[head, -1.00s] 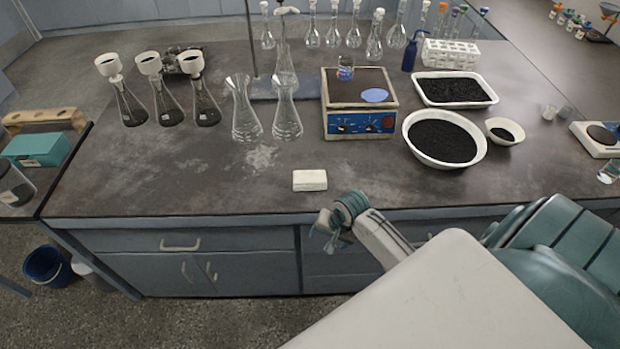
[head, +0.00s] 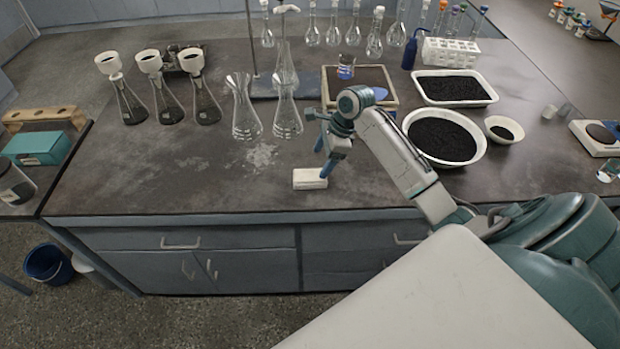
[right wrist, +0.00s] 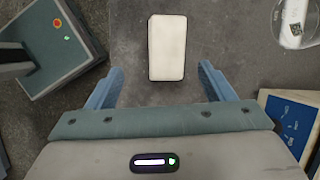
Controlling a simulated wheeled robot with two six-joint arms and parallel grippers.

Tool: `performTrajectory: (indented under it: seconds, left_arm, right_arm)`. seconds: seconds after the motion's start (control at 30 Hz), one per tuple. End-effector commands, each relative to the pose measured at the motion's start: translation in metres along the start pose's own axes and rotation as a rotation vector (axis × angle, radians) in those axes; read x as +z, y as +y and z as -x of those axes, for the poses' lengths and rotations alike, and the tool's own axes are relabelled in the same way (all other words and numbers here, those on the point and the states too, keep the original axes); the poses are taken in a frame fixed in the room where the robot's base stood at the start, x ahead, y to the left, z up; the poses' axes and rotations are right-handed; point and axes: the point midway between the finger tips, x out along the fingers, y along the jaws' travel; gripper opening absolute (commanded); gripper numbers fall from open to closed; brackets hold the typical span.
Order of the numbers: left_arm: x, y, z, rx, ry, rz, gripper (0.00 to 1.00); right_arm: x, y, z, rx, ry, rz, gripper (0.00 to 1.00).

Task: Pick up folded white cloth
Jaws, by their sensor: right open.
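The folded white cloth (head: 309,179) lies flat on the dark bench top near its front edge. It looks like a small white block. In the right wrist view the cloth (right wrist: 167,48) lies ahead of and between the fingers, apart from both. My right gripper (head: 322,160) is above the bench, just over the cloth's far right side, pointing down. Its open, empty fingers also show in the right wrist view (right wrist: 160,85). My left gripper is not in view.
Two empty glass flasks (head: 247,112) stand behind the cloth. A balance (head: 386,88), partly hidden by my right arm, stands behind the gripper. A white bowl of black grains (head: 478,156) is to the right. The bench is clear left of the cloth.

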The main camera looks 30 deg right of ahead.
Motion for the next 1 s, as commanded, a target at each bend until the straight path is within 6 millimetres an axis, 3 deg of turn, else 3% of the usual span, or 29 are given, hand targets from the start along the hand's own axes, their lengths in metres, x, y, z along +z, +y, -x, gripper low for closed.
performTrajectory:
  seconds: [0.17,0.4,0.67,1.0]
  left_arm:
    - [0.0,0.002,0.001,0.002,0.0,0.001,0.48]
    - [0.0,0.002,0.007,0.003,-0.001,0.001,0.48]
    - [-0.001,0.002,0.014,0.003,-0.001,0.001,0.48]
    - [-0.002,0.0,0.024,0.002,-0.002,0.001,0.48]
  right_arm:
    - [0.001,-0.014,0.005,0.009,-0.021,-0.108,0.75]
    - [0.002,-0.013,-0.032,0.011,-0.022,-0.114,0.75]
    - [0.004,-0.012,-0.053,0.011,-0.021,-0.112,0.75]
    - [0.004,-0.011,-0.095,0.008,-0.019,-0.109,0.75]
